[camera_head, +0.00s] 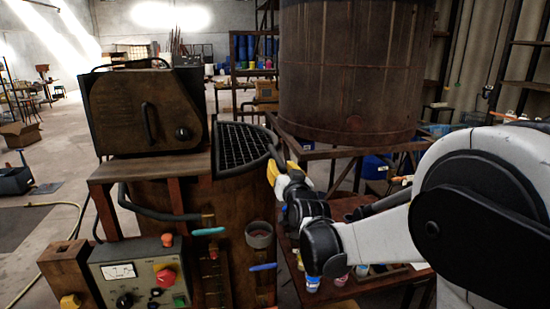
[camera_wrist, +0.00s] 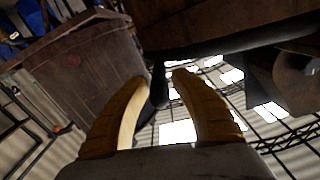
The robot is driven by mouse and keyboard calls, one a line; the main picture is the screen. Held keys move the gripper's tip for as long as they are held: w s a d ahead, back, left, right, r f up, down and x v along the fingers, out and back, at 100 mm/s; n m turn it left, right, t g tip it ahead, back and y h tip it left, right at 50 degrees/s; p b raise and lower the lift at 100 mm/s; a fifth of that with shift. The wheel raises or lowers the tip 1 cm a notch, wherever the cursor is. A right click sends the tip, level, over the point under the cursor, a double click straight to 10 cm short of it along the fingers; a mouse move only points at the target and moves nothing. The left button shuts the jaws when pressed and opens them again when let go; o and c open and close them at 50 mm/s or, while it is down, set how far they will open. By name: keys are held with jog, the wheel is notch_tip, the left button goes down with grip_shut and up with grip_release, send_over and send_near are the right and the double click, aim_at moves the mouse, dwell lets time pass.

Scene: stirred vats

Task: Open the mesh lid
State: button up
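The mesh lid (camera_head: 240,148) is a dark grid that lies over the top of the rusty brown vat (camera_head: 240,215), left of centre in the head view. A dark curved bar (camera_head: 273,138) runs along its right edge. My gripper (camera_head: 282,168), with yellow fingers, is at the right front corner of the lid, close to this bar. In the wrist view my gripper (camera_wrist: 160,80) has its fingers spread apart. A dark bar (camera_wrist: 158,88) shows between the fingertips. I cannot tell whether either finger touches it.
A dark motor housing (camera_head: 150,110) stands on the vat's left side. A control box (camera_head: 140,275) with knobs is at the front left. A low table (camera_head: 345,207) with small bottles is below my arm.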

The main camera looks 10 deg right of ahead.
aim_at(277, 155)
jog(key=w, duration=0.6)
grip_shut()
jog(key=shift+r, duration=0.15)
